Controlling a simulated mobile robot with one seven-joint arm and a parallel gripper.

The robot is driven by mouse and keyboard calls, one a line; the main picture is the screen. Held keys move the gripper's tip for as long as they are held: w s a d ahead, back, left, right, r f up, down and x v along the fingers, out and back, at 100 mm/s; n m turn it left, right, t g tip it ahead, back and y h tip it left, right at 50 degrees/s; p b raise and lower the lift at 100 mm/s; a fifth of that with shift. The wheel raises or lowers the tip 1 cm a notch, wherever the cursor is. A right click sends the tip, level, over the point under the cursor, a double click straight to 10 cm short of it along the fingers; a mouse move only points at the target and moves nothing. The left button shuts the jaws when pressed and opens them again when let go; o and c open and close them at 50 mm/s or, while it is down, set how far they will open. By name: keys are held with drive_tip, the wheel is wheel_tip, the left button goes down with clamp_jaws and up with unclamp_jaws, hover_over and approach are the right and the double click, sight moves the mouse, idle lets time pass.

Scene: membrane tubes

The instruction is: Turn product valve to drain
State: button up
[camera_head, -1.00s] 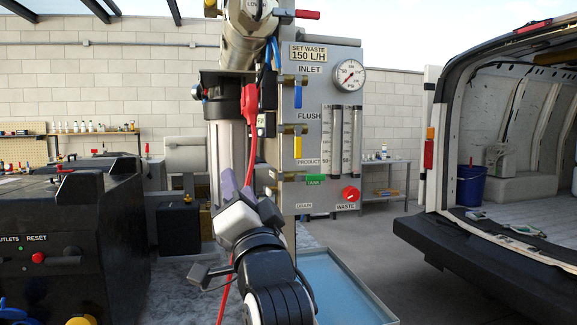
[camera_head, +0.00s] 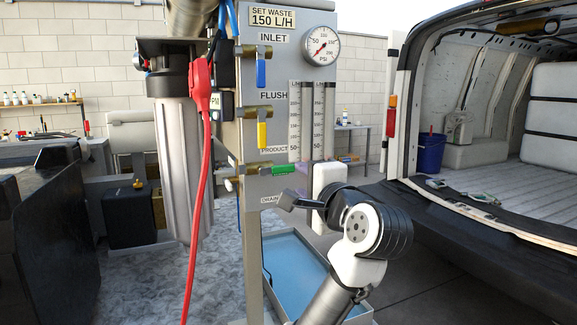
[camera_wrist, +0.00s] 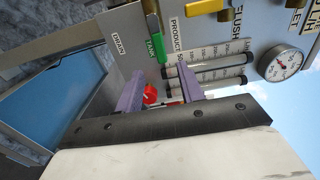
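The product valve has a green handle (camera_head: 286,170) pointing sideways to the right, between the PRODUCT label above and the DRAIN label (camera_head: 270,199) below. In the wrist view the green handle (camera_wrist: 155,40) lies beyond my fingertips, with the word TANK by it. My gripper (camera_head: 308,172) is in front of the lower panel, just right of the handle. In the wrist view my gripper (camera_wrist: 160,72) has its two purple fingers apart. The red waste knob (camera_wrist: 150,94) shows between them, farther off on the panel. Nothing is held. The head view hides that knob behind my wrist.
A yellow valve handle (camera_head: 262,134) and a blue one (camera_head: 261,73) hang above on the panel. Flow tubes (camera_head: 306,120) and a gauge (camera_head: 321,46) are at right. A red cable (camera_head: 201,180) hangs at left. A blue tray (camera_head: 300,275) lies below. A van (camera_head: 480,200) stands right.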

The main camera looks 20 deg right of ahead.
sight(286, 169)
drive_tip(key=w+p, duration=0.1)
drive_tip(key=w, duration=0.6)
drive_tip(key=shift+w+a+p, duration=0.1)
drive_tip(key=shift+w+p, duration=0.05)
drive_tip(key=shift+p, duration=0.2)
clamp_jaws()
